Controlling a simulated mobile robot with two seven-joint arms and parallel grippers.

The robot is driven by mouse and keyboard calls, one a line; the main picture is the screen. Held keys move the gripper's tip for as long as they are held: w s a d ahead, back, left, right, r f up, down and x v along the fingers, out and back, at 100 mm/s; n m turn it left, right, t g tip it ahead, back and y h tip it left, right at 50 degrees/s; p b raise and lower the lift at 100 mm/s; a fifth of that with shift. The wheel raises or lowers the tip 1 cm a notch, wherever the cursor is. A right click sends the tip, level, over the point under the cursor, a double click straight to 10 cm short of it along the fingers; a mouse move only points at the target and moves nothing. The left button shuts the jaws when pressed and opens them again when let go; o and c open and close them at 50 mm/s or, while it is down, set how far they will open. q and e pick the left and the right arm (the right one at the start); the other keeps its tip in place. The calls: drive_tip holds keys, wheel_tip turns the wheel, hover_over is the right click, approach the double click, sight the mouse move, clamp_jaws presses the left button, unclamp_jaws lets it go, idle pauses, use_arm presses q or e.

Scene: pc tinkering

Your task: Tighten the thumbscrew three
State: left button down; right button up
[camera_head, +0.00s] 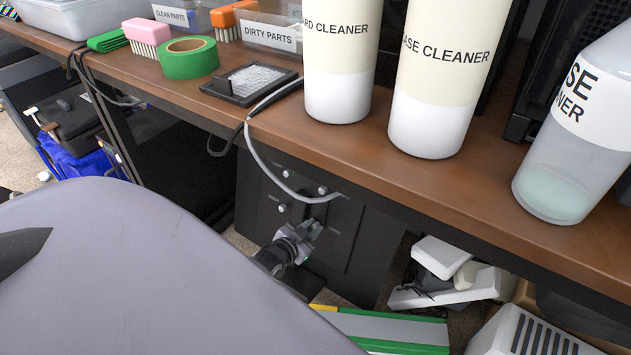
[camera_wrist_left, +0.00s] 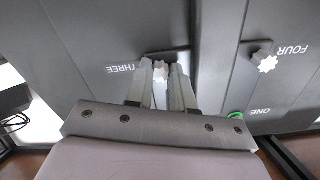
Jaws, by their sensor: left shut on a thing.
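The dark case (camera_head: 350,250) stands under the desk, with several small thumbscrews on its front panel. My left gripper (camera_head: 312,230) is at this panel, low on its front. In the left wrist view, my left gripper (camera_wrist_left: 160,82) is shut on thumbscrew three (camera_wrist_left: 160,68), a grey knob between its fingertips. The label THREE (camera_wrist_left: 123,69) shows upside down beside it. In the head view, the gripper hides this thumbscrew. Another thumbscrew (camera_wrist_left: 265,58) sits beside the label FOUR. My right gripper is not in view.
The wooden desk (camera_head: 235,120) overhangs the case. A grey cable (camera_head: 262,165) hangs from it in front of the panel. Cleaner bottles (camera_head: 440,70), green tape (camera_head: 188,58) and brushes stand on top. White parts (camera_head: 455,285) lie on the floor to the right of the case.

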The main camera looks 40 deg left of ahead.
use_arm(q)
drive_tip(key=m, duration=0.2)
drive_tip(key=shift+m, duration=0.3)
drive_tip(key=c, duration=1.1)
unclamp_jaws()
drive_tip(key=shift+m, duration=0.3)
drive_tip(key=shift+s+r+p, duration=0.25)
drive_tip(key=shift+s+p, duration=0.15)
drive_tip(key=shift+p, duration=0.1)
drive_tip(key=p+v, duration=0.3)
drive_tip(key=v, duration=0.2)
drive_tip(key=shift+s+d+f+p, duration=0.1)
drive_tip(key=shift+p, duration=0.25)
